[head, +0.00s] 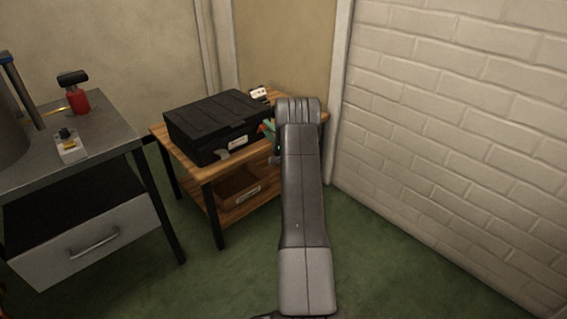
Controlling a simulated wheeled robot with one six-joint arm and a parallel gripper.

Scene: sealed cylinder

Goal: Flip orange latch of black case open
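The black case (215,120) sits shut on the small wooden table, with a ribbed lid and a white label on its front. A pale grey latch-like part (222,154) shows at the left of its front. A small orange-red part (265,127) shows at its right front; I cannot tell whether it is the orange latch. A green part beside it may belong to my gripper (274,138). My arm reaches up from the bottom, and its end covers the case's right front corner. The fingertips are mostly hidden, so their opening and any contact cannot be told.
The wooden table (160,132) has a lower shelf with a labelled brown box (235,190). A grey metal bench (110,125) with a drawer, a red object (77,102) and a small switch box (70,145) stands left. A white brick wall (450,120) rises right. Green floor lies between.

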